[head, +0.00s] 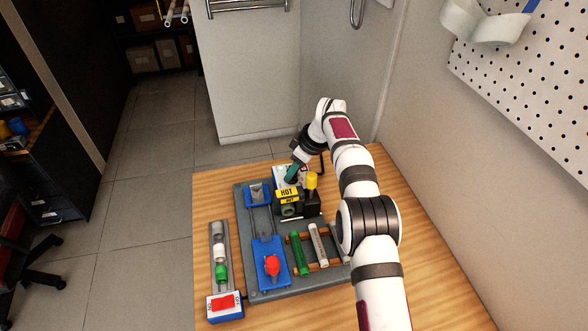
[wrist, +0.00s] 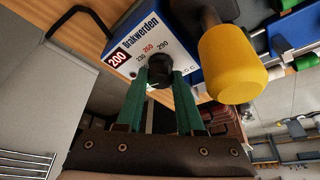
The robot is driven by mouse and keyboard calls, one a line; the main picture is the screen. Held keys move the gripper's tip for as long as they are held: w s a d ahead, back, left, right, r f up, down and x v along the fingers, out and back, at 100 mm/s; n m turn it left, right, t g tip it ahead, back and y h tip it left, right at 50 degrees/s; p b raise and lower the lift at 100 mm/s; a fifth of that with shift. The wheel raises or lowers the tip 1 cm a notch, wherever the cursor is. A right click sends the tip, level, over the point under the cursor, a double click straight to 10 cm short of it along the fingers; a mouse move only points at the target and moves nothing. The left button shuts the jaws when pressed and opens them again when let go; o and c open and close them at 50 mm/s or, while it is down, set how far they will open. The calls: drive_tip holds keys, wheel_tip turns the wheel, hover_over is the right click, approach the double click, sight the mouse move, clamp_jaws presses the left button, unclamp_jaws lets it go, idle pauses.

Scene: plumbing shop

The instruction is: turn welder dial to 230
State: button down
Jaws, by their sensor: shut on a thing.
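The welder (wrist: 178,35) is a white and blue box marked "Brakwerden". A red label on it reads "200". Its black dial (wrist: 158,83) has the numbers 230, 260 and 290 around it, with 260 in red. The dial's pointer is too small to make out. My gripper (wrist: 159,76) has green fingers, one on each side of the dial, shut on it. In the head view my gripper (head: 292,173) is at the far end of the board, at the welder, behind a yellow "HOT" sign (head: 287,193). The dial is hidden there.
A yellow cylindrical handle (wrist: 232,65) stands close to the right of my fingers. A blue clamp slide with a red knob (head: 272,265), a green pipe (head: 300,253) and a grey pipe (head: 318,244) lie nearer on the board. A tray (head: 225,306) stands left.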

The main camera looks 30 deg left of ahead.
drive_tip(key=shift+m, duration=0.3)
drive_tip(key=m+t, duration=0.1)
drive_tip(key=m, duration=0.1)
drive_tip(key=shift+s+m, duration=0.15)
drive_tip(key=shift+m, duration=0.15)
drive_tip(key=shift+m+t+h, duration=0.4)
drive_tip(key=shift+m+t, duration=0.4)
drive_tip(key=shift+m, duration=1.3)
drive_tip(key=c, duration=0.6)
unclamp_jaws()
drive_tip(key=shift+o, duration=0.2)
